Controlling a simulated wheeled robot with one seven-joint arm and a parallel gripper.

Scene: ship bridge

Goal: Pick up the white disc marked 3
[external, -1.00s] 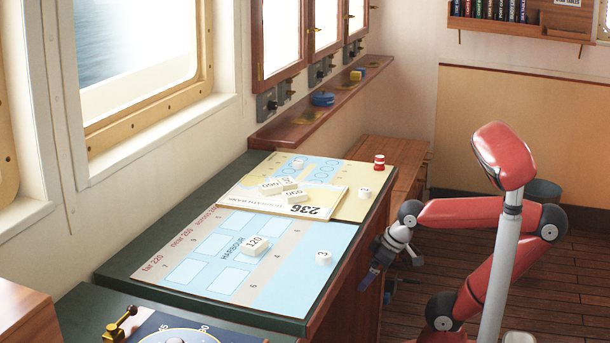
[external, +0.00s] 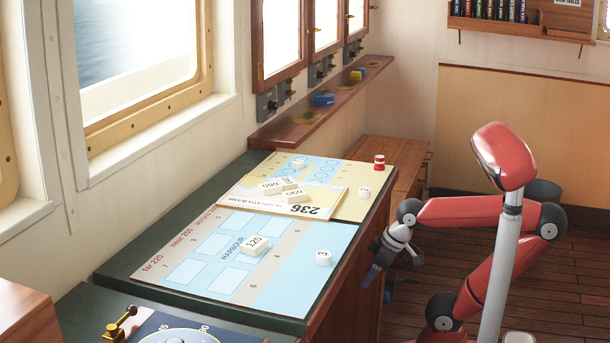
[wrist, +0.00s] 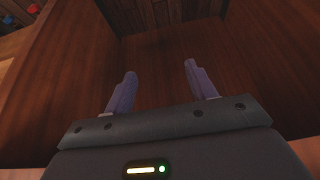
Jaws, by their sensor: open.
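A small white disc (external: 323,258) lies on the light blue part of the chart board, near its right edge. Its dark mark looks like a 3 turned sideways. A similar white disc (external: 364,191) lies farther back on the yellowish board; its mark is too small to read surely. My gripper (external: 372,277) hangs beside the right side of the console, below the top and apart from the disc. In the wrist view, the two purple fingers of my gripper (wrist: 160,76) are spread with nothing between them. No disc shows in that view.
White blocks marked 120 (external: 255,244) and 060 (external: 271,187) lie on the boards. A red and white piece (external: 379,162) stands at the back right corner. The dark wooden console side (external: 345,285) is close to my gripper. Wooden floor lies open around my base.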

